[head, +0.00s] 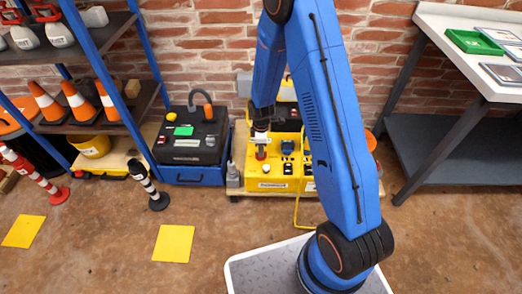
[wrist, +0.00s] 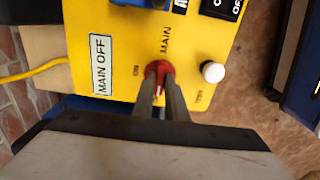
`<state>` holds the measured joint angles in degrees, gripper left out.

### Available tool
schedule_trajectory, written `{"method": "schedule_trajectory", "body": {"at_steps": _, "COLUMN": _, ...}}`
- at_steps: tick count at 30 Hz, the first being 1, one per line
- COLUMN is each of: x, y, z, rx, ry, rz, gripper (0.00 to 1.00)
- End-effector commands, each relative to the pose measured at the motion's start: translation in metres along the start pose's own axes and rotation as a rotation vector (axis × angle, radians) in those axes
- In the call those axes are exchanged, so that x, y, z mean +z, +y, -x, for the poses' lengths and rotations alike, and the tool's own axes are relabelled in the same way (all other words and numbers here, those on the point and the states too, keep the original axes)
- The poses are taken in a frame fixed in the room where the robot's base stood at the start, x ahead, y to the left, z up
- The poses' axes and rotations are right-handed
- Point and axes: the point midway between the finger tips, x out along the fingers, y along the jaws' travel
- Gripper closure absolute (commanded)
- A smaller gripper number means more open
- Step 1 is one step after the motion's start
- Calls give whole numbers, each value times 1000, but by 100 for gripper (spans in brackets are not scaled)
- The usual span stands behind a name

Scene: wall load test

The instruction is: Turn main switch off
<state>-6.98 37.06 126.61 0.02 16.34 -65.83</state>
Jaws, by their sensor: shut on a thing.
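The main switch is a red knob (wrist: 160,68) on the yellow control box (wrist: 120,20), beside the printed word MAIN. My gripper (wrist: 159,82) is shut on the knob, with one finger on each side of it. A pale mark shows on the knob between the fingers; its exact angle is hard to tell. A small ON label is to the left of the knob. A MAIN OFF label plate (wrist: 100,64) is further left. In the head view the knob (head: 261,155) shows small under my gripper (head: 261,148), on top of the yellow box (head: 268,184).
A white round button (wrist: 212,72) is close right of the knob. Blue and black controls (head: 287,146) sit on the box's right part. A black unit (head: 190,150) stands to the left. A yellow cable (head: 297,210) hangs in front. Shelves with cones (head: 78,100) are far left.

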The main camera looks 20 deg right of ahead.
Motion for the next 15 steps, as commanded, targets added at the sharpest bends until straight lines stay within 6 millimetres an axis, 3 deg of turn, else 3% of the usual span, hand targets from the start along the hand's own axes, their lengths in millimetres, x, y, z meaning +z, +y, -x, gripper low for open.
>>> {"method": "schedule_trajectory", "body": {"at_steps": 10, "x": 0, "y": 0, "z": 0, "rx": 0, "ry": 0, "rz": 3, "gripper": 100}}
{"method": "schedule_trajectory", "body": {"at_steps": 11, "x": 0, "y": 0, "z": 0, "rx": 0, "ry": 0, "rz": 3, "gripper": 80}}
{"method": "schedule_trajectory", "body": {"at_steps": 12, "x": 0, "y": 0, "z": 0, "rx": 0, "ry": 0, "rz": 2, "gripper": 71}}
{"method": "schedule_trajectory", "body": {"at_steps": 15, "x": 0, "y": 0, "z": 0, "rx": 0, "ry": 0, "rz": 2, "gripper": 69}}
